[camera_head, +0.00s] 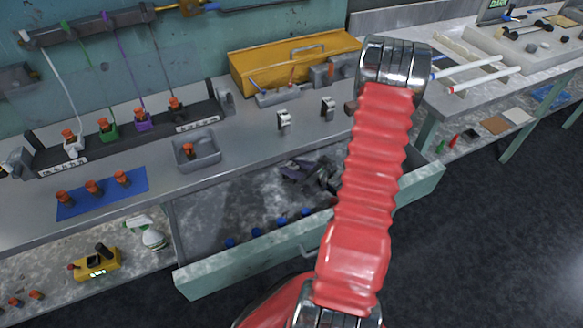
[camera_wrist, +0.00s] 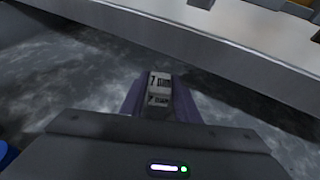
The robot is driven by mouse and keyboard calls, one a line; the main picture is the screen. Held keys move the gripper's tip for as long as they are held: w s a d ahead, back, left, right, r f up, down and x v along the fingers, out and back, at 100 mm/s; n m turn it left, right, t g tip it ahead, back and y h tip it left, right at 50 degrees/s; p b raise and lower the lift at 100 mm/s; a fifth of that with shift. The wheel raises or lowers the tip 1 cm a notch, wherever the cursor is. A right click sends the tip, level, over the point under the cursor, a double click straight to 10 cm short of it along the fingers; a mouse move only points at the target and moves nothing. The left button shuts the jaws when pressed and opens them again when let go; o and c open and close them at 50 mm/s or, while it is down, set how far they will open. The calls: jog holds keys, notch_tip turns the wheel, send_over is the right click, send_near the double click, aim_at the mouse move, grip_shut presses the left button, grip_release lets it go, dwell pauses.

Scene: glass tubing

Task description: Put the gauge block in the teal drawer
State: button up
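The teal drawer (camera_head: 255,262) is pulled out below the bench, with its grey speckled floor showing. My gripper (camera_head: 292,172) is over the drawer's back part, close to the bench front, partly hidden by my red arm. In the wrist view, my gripper (camera_wrist: 160,98) is shut on a small pale gauge block (camera_wrist: 160,82) with dark markings, held between the two dark purple fingers. The drawer floor shows below and around the block. The gap between block and floor is hard to judge. I cannot make out the held block in the head view.
The grey bench edge (camera_wrist: 215,50) runs close beyond my gripper. Two small metal pieces (camera_head: 284,121) (camera_head: 328,108) stand on the bench. Several blue-topped items lie along the drawer's front inside. A grey tray (camera_head: 205,158) and yellow toolbox (camera_head: 250,70) are on the bench.

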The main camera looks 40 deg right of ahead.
jog(key=o, duration=0.3)
jog(key=shift+r, duration=0.1)
jog(key=shift+v, duration=3.75)
jog(key=shift+d, duration=0.1)
